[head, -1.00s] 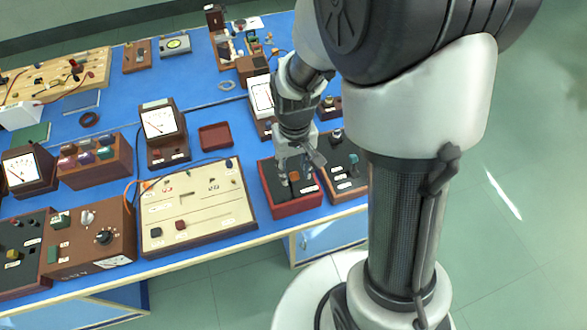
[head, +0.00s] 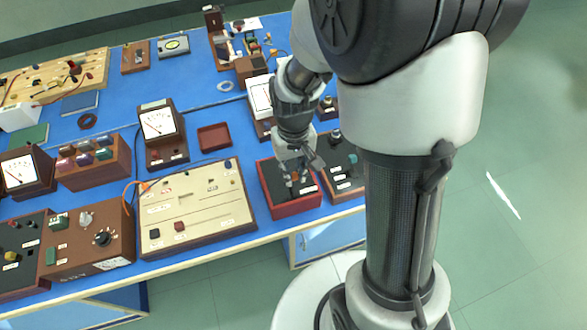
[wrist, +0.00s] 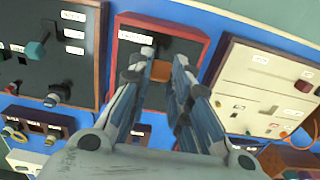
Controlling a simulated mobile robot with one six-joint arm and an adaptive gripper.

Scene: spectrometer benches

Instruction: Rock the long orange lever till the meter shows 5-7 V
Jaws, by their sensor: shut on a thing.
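The orange lever (head: 296,177) stands on a dark panel in a red-rimmed box (head: 297,209) at the front right of the blue bench. In the wrist view the orange lever (wrist: 159,74) shows as an orange block between my fingertips. My gripper (wrist: 160,70) is shut on it, and its fingers hide part of it. In the head view my gripper (head: 295,176) reaches down over the box. A white-faced meter (head: 259,96) stands behind the box, partly hidden by my arm. Its reading is too small to tell.
A cream panel (head: 195,207) with a cable lies left of the box. A dark panel (head: 344,186) with knobs sits close on its right. Another meter (head: 157,122) and a red tray (head: 214,136) stand behind the cream panel.

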